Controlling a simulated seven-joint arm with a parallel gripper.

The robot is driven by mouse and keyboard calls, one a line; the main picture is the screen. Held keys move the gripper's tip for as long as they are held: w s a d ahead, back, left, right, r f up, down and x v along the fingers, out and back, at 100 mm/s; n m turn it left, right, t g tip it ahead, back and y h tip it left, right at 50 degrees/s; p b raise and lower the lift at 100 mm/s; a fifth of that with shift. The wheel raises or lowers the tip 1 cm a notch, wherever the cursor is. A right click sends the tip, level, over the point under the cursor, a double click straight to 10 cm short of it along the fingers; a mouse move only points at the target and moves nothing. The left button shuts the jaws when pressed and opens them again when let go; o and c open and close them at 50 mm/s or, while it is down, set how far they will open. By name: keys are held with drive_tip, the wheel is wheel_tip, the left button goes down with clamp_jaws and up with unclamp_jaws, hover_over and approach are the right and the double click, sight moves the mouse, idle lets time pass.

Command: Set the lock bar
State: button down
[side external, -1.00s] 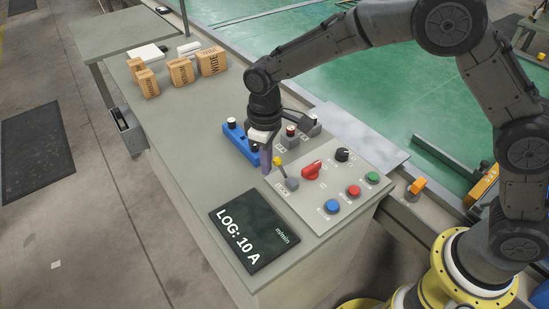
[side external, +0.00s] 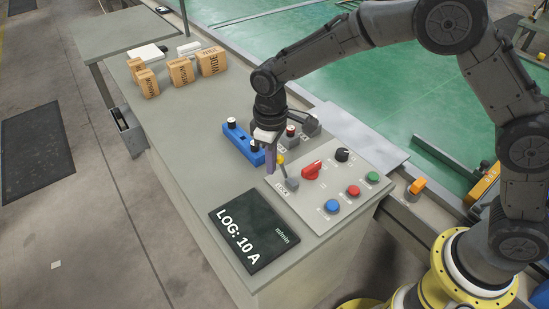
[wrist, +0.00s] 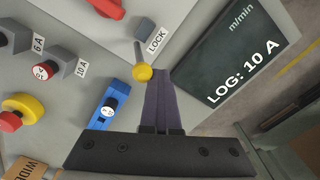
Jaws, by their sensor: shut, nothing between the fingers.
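The lock lever is a thin rod with a yellow ball knob (side external: 280,159), standing on the console beside a LOCK label (side external: 282,190). The yellow ball also shows in the wrist view (wrist: 142,72), with the rod running up to a grey base (wrist: 145,27). My gripper (side external: 270,170) points down next to the ball, its purple fingers shut and empty. In the wrist view the fingertips (wrist: 172,74) lie just right of the ball; I cannot tell whether they touch it. A blue bar (side external: 240,141) with dark, white-topped knobs lies just left of my gripper.
A red switch (side external: 312,170), a black dial (side external: 342,155) and blue, red and green buttons (side external: 353,191) sit to the right. A dark screen (side external: 252,236) reads "LOG: 10 A". Cardboard boxes (side external: 181,72) stand at the back.

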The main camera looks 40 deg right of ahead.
drive_tip(key=shift+d+r, duration=0.15)
drive_tip(key=shift+d, duration=0.95)
drive_tip(key=shift+d, duration=0.1)
drive_tip(key=shift+d+f, duration=0.2)
drive_tip(key=shift+d, duration=1.05)
drive_tip(key=shift+d+f, duration=0.1)
drive_tip(key=shift+d, duration=0.05)
drive_tip(key=shift+d+f, duration=0.3)
drive_tip(key=shift+d, duration=0.3)
wheel_tip(320, 180, up, 8)
drive_tip(key=a, duration=0.1)
idle(0.5)
drive_tip(key=shift+a, duration=0.1)
